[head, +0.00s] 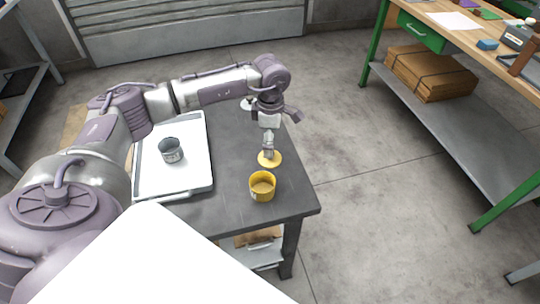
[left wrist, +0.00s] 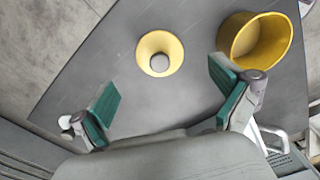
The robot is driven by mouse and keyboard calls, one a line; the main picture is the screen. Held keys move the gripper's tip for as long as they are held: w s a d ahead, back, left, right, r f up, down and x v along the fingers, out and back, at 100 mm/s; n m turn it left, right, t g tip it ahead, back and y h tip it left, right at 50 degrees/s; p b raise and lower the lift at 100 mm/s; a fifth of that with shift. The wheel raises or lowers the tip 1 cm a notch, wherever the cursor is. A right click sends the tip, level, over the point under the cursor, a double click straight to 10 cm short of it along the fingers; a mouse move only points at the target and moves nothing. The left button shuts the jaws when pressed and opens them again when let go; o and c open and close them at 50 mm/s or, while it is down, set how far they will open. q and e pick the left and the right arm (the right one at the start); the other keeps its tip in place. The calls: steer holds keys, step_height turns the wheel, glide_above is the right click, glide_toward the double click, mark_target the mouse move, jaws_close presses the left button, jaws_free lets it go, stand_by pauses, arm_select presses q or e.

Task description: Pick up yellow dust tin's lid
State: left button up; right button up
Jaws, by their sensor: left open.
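The yellow lid (head: 270,159) lies on the dark table, just behind the yellow tin (head: 262,187) in the head view. In the left wrist view the lid (left wrist: 173,46) is a yellow disc with a grey knob at its middle. The yellow tin (left wrist: 262,42) stands open beside it, with tan contents. My left gripper (head: 268,146) points down over the lid. In the left wrist view its green-padded fingers (left wrist: 166,98) are wide apart with nothing between them, and the lid lies beyond them. My right gripper is not in view.
A white tray (head: 190,183) on the table's left holds a grey tin (head: 171,150). A small pale item (head: 248,104) sits at the table's back, partly behind my arm. The table (head: 228,160) is bare between tray and yellow tin. A green-framed workbench (head: 455,30) stands right.

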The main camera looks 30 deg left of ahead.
arm_select(q)
steer(key=shift+f, duration=0.5)
step_height(320, 180, down, 4)
steer(key=shift+a+r+p, duration=0.15)
steer(key=shift+p, duration=0.35)
steer(key=shift+f, duration=0.35)
steer(key=c, duration=1.8)
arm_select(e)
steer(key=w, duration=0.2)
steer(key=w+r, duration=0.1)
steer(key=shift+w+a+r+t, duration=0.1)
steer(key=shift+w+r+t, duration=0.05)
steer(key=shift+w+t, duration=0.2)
